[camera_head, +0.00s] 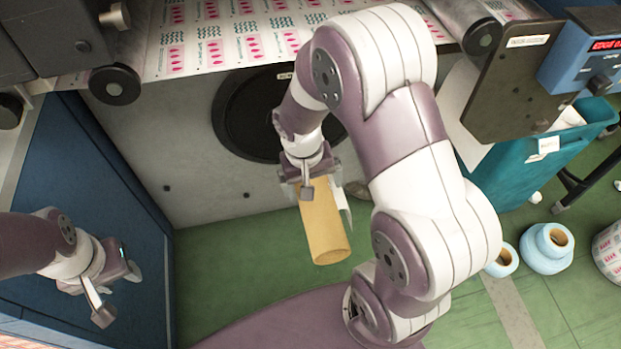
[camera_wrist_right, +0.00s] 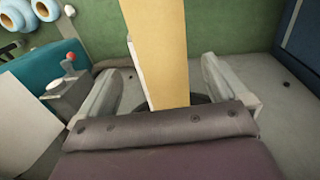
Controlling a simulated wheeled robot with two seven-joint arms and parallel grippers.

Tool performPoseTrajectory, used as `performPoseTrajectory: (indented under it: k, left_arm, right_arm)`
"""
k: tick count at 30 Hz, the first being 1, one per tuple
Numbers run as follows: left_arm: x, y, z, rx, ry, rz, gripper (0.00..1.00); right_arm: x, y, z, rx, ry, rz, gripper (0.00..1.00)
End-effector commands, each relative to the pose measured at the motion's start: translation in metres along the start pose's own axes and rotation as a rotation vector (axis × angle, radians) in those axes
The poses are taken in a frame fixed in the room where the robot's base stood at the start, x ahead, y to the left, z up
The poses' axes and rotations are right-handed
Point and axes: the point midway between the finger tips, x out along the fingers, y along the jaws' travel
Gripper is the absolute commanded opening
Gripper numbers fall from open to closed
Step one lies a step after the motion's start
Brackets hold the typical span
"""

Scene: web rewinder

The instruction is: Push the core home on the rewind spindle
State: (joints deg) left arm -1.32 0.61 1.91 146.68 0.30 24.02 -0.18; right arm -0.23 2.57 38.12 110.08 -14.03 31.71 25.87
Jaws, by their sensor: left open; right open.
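The core (camera_head: 322,232), a tan cardboard tube, points out from the machine front in the head view, its open end toward the floor. It also shows in the right wrist view (camera_wrist_right: 162,45), running between the fingers. My right gripper (camera_head: 322,192) is open around the core, with one finger on each side; in the wrist view (camera_wrist_right: 165,90) a clear gap shows on the right side of the tube. The rewind spindle is hidden by the core and my right arm, so how far the core sits on it cannot be told. My left gripper (camera_head: 118,291) is open and empty at the lower left.
A black round disc (camera_head: 240,112) is set in the grey machine front behind my right arm. Printed web (camera_head: 215,38) lies above. A teal bin (camera_head: 525,172) and blue rolls (camera_head: 546,248) stand at right. A dark blue cabinet (camera_head: 115,190) is at left. Green floor is open below the core.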

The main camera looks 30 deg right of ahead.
Motion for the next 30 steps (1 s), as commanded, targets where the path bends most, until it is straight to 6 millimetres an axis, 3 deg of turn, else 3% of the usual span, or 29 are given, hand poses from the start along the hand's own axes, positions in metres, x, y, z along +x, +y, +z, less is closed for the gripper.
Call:
performPoseTrajectory:
  k: [6,15,21,30]
  left_arm:
    - [0.023,0.000,0.003,0.000,0.000,0.000,0.43]
    - [0.046,0.000,0.005,0.000,0.000,0.000,0.43]
    - [0.051,0.000,0.006,0.000,0.000,0.000,0.43]
    - [0.051,0.000,0.006,0.000,0.000,0.000,0.43]
  right_arm:
    - [0.049,-0.001,0.001,0.000,-0.005,0.000,1.00]
    - [0.100,-0.001,0.001,0.001,-0.003,-0.001,1.00]
    - [0.113,0.000,0.001,-0.001,-0.002,-0.001,1.00]
    - [0.114,0.000,0.001,-0.001,-0.002,-0.001,1.00]
